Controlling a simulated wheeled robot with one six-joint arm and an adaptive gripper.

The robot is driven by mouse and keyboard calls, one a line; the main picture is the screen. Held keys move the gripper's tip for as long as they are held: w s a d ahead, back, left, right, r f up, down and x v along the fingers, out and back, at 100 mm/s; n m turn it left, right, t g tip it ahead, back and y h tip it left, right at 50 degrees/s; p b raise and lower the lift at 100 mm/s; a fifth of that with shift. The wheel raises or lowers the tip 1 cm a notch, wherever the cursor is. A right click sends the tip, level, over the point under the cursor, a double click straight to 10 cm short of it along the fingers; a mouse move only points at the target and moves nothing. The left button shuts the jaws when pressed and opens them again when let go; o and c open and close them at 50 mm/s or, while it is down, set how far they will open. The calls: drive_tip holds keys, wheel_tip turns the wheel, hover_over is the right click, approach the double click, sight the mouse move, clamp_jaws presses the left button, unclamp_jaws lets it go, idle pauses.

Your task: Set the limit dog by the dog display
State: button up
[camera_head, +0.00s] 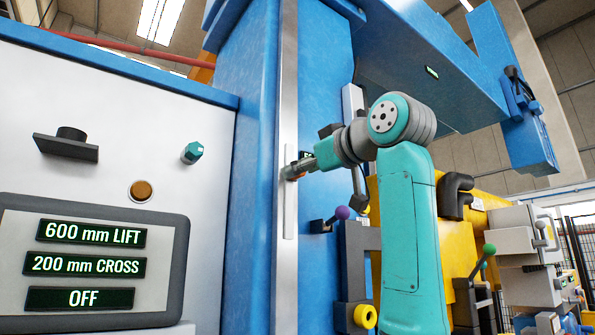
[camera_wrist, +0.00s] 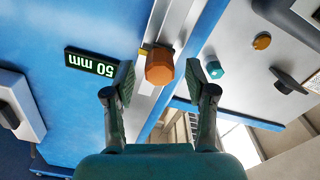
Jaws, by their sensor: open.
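The limit dog, an orange hexagonal knob (camera_wrist: 160,67) with a small yellow pointer, sits on a pale metal rail (camera_wrist: 180,45) in the wrist view. The dog display (camera_wrist: 91,62) is left of it on the blue column and reads 50 mm, appearing upside down. My gripper (camera_wrist: 161,82) is open, with one finger on each side of the orange knob; a gap shows at each side. In the head view my gripper (camera_head: 304,165) reaches the vertical rail (camera_head: 289,110) on the column, and the dog there is mostly hidden.
A grey panel (camera_head: 120,110) at left has a teal hex knob (camera_head: 192,152), an orange button (camera_head: 141,190) and a display board (camera_head: 90,262) reading 600 mm LIFT, 200 mm CROSS, OFF. A purple-knobbed lever (camera_head: 342,213) stands just below my gripper.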

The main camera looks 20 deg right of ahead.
drive_tip(key=shift+x, duration=1.1)
clamp_jaws()
drive_tip(key=shift+r, duration=0.6)
unclamp_jaws()
drive_tip(key=shift+s, duration=0.1)
drive_tip(key=v, duration=1.1)
drive_tip(key=shift+s, duration=0.35)
